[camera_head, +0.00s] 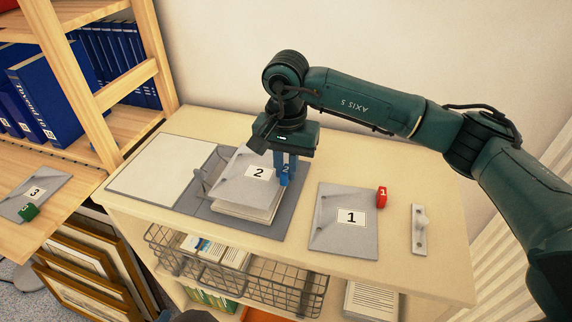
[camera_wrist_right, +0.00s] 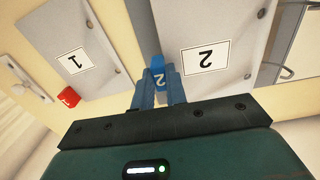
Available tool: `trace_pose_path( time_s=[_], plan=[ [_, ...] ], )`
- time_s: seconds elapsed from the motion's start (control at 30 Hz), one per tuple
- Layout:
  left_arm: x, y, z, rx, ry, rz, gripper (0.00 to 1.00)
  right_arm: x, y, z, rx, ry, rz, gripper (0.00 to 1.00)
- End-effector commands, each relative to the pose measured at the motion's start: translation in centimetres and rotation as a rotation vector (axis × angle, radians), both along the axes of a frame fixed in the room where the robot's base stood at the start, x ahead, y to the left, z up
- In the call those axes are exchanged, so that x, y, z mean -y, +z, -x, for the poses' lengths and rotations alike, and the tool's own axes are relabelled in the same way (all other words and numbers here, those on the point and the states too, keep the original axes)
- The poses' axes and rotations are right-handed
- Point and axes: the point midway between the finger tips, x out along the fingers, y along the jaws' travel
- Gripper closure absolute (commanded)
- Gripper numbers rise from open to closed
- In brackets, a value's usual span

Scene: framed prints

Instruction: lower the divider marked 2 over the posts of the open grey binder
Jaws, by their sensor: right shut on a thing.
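The divider marked 2 (camera_head: 243,180) is a grey sheet with a white label and a blue tab (camera_wrist_right: 157,75). My right gripper (camera_head: 286,172) is shut on its blue tab and holds it tilted over the stack of paper (camera_head: 240,212) in the open grey binder (camera_head: 212,155). The divider also shows in the right wrist view (camera_wrist_right: 203,30). A metal post or ring of the binder (camera_head: 199,183) shows at the divider's left edge. Whether the divider's holes are around the posts cannot be told. My left gripper is not in view.
The divider marked 1 (camera_head: 345,232), with a red tab, lies right of the binder. The divider marked 3 (camera_head: 34,196) lies on the left shelf. A wire basket (camera_head: 250,278) sits below the tabletop.

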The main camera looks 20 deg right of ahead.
Motion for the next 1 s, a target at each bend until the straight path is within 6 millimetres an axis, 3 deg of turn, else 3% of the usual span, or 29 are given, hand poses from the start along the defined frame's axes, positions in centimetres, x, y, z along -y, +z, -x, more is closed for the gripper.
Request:
trace_pose_path(
  time_s=[1.0],
  plan=[
    [0.0,-1.8,0.0,0.0,0.0,0.0,0.62,0.0,-1.9,0.0,0.0,0.0,0.0,1.0]
  ],
)
